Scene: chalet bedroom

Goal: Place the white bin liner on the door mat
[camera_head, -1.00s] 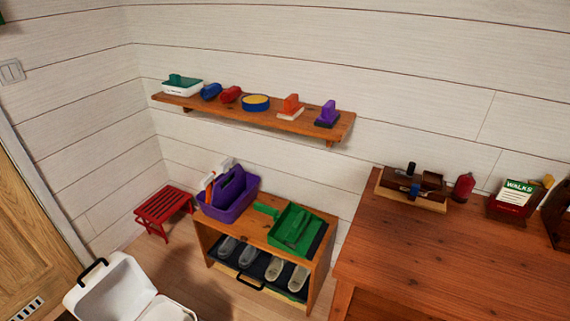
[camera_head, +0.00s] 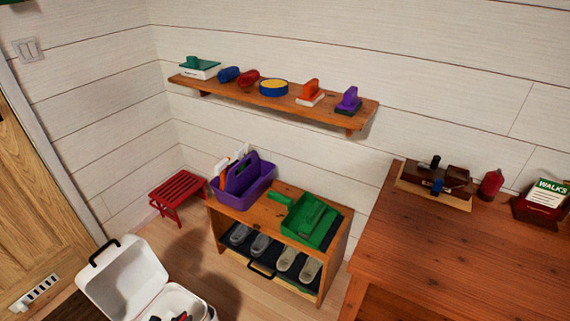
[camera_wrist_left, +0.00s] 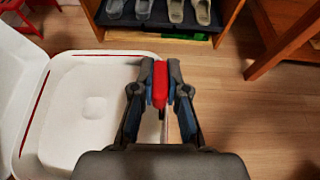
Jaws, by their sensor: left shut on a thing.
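The white bin liner (camera_wrist_left: 95,112) shows in the left wrist view as a pale square form with a recessed middle, inside the white bin. The bin's raised lid (camera_head: 125,280) has a black handle. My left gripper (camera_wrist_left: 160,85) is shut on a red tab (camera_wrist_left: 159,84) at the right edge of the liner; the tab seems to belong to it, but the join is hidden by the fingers. The gripper also shows at the bottom of the head view (camera_head: 178,316), over the bin opening. The door mat (camera_head: 75,306) is a dark patch left of the bin, partly cut off. My right gripper is not in view.
A wooden table (camera_head: 450,255) fills the right. Floor between bin and bench is clear.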

